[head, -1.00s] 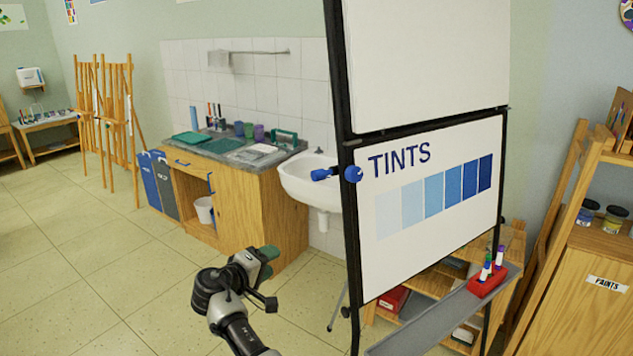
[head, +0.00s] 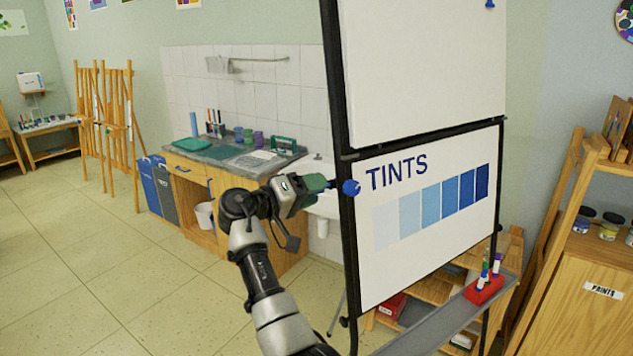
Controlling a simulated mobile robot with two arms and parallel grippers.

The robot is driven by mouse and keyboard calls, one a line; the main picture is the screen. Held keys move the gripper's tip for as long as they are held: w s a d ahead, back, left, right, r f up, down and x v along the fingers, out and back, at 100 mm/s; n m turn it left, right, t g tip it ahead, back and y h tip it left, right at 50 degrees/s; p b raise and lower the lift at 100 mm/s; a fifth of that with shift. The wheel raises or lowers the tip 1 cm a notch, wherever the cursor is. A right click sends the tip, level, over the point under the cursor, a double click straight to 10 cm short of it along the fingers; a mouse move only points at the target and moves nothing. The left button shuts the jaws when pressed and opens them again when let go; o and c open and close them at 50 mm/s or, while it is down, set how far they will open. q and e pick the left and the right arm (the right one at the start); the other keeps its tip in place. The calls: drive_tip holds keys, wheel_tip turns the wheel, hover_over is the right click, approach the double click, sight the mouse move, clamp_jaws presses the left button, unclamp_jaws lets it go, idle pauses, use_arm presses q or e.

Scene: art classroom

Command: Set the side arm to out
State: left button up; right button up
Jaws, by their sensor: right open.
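The side arm is a short blue lever on the left post of the flip-chart stand (head: 337,120), and its round blue knob (head: 351,187) shows at the post. My right gripper (head: 318,184), with green finger pads, is at the lever's left part and hides most of it. The jaws are open, and I cannot tell whether they touch the lever. Its exact angle is hidden too. My left gripper is not in view.
The lower board with the word TINTS (head: 435,210) is just right of the gripper. A sink (head: 325,205) and a wooden counter (head: 200,165) are behind. A marker tray (head: 440,315) juts out below the board. Open floor lies to the left.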

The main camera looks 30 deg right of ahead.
drive_tip(key=shift+d, duration=0.65)
clamp_jaws()
drive_tip(key=shift+a+f, duration=0.1)
